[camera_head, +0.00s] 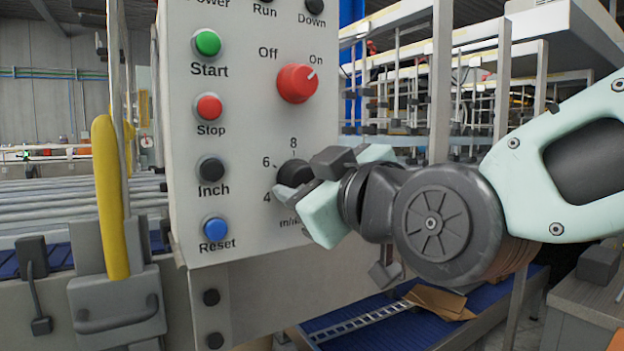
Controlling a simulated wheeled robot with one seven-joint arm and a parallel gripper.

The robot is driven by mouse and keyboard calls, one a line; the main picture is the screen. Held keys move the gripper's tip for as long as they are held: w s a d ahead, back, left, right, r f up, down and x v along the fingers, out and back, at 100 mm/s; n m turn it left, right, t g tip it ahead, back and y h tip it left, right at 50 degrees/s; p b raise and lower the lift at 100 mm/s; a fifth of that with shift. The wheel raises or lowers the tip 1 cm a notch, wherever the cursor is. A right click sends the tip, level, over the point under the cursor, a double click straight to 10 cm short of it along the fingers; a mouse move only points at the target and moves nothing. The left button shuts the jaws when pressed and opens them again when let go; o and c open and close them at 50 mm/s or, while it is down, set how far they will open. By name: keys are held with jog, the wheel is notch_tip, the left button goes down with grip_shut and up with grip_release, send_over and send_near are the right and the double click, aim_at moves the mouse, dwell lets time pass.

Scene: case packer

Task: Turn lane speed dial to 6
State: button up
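The lane speed dial (292,172) is a black knob low on the right of the grey control panel. The marks 8, 6 and 4 show above and to its left. The rest of the scale and part of the unit label are hidden behind my gripper. I cannot make out where the dial points. My gripper (311,181) comes in from the right, with one finger at the dial's right and the other at its lower side. The fingers overlap the dial's edge in the picture. Whether they touch or grip it is hidden.
A red Off/On knob (297,84) sits above the dial, its mark towards On. Green Start (207,43), red Stop (209,107), black Inch (210,169) and blue Reset (215,229) buttons line the panel's left. A yellow bar (110,198) stands left of the panel.

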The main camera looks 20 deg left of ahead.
jog(key=c, duration=0.5)
jog(key=shift+m+b, duration=0.4)
jog(key=shift+b, duration=0.1)
jog(key=shift+d+f+m+b, duration=0.1)
jog(key=shift+f+m+b, duration=0.05)
jog(key=shift+m+b, duration=0.45)
jog(key=shift+w+m+b, duration=0.15)
jog(key=shift+m+b, duration=4.4)
jog(key=shift+m, duration=0.35)
